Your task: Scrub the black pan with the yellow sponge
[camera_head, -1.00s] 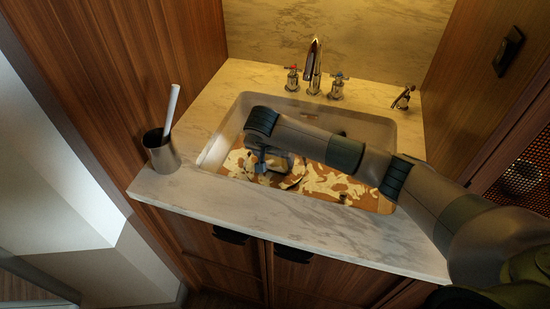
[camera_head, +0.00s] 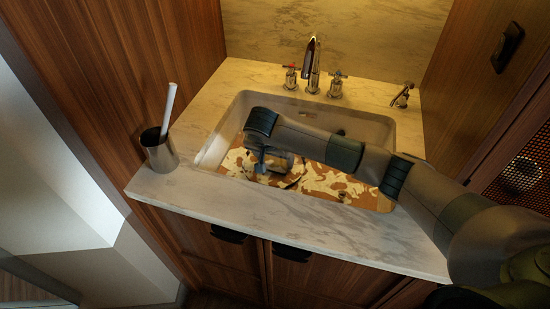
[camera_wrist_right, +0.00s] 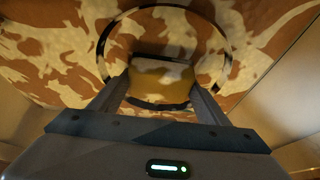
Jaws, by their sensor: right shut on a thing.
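My right gripper (camera_head: 262,163) reaches down into the sink basin. In the right wrist view its fingers (camera_wrist_right: 160,78) are shut on the yellow sponge (camera_wrist_right: 160,85), a blocky piece, yellowish brown on the near side and paler on top. The sponge is over the area inside the round black rim of the pan (camera_wrist_right: 103,45). Inside the rim the same brown and cream blotches show as on the basin floor. I cannot tell whether the sponge touches the pan. In the head view my arm and gripper hide most of the pan and the sponge. My left gripper is not in view.
The sink (camera_head: 214,150) has pale walls and a blotchy brown and cream floor. A faucet (camera_head: 312,62) with two handles stands behind it. A metal cup (camera_head: 160,152) holding a white stick stands on the counter at left. The front counter strip (camera_head: 290,217) is clear.

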